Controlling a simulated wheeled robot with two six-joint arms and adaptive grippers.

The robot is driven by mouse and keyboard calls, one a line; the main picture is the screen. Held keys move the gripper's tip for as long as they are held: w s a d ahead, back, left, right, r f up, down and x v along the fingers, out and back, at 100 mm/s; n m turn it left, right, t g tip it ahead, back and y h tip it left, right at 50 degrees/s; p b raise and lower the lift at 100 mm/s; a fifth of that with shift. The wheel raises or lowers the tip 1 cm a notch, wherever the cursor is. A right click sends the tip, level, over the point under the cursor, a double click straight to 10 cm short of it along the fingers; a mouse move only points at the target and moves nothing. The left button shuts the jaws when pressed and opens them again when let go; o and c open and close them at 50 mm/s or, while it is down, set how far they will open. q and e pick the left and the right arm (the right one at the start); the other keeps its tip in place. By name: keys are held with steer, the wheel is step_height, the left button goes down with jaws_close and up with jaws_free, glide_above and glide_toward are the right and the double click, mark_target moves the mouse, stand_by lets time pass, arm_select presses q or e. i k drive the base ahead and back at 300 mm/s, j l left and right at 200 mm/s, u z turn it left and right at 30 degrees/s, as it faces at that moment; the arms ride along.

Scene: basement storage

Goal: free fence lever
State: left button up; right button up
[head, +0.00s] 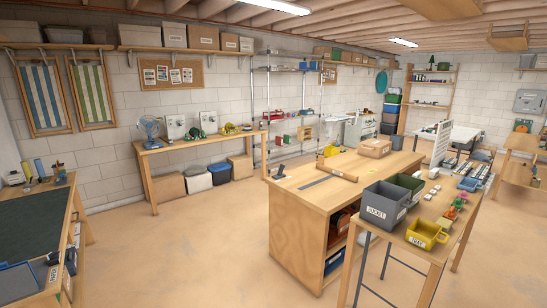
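A wooden workbench (290,201) stands in the middle of the head view. A dark strip (314,181) lies across its top. Behind the strip is a wooden bar (337,173) with a small pale label, which may be the fence. A small dark fixture (279,172) sits at the bench's left edge. It is too small to tell whether it is a lever. No fence lever can be made out clearly. Neither gripper is in view.
A cardboard box (374,148) sits at the workbench's back. A dark-topped table (35,221) stands at left. The floor (180,250) between is clear.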

mark_target(282, 166)
steer(key=i+l+u, duration=0.4)
steer(key=i+l, duration=1.25)
steer(key=i+j, duration=0.1)
steer(key=u, duration=0.05)
